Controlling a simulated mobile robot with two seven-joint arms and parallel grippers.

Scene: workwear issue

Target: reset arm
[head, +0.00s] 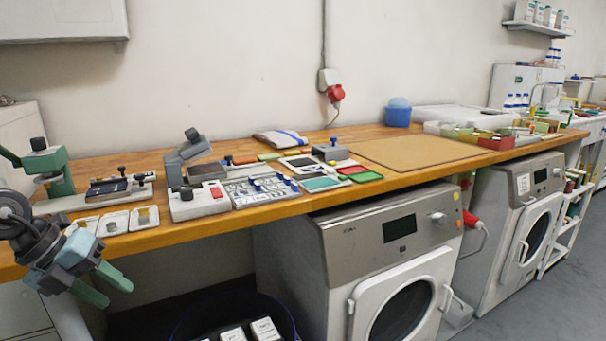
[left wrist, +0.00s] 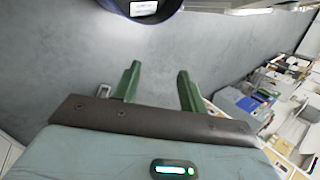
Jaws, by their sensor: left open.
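My left gripper (head: 103,286) shows at the left of the head view, in front of the workbench's front edge. Its two green fingers are apart, with nothing between them. In the left wrist view the same fingers (left wrist: 157,88) are spread over bare grey floor. My right gripper is in neither view.
The wooden workbench (head: 165,237) carries presses, trays and a tan board (head: 415,150). Two white front-loading machines (head: 385,262) stand under it. A dark round bin (head: 190,325) with white boxes is on the floor below; its rim shows in the left wrist view (left wrist: 175,12).

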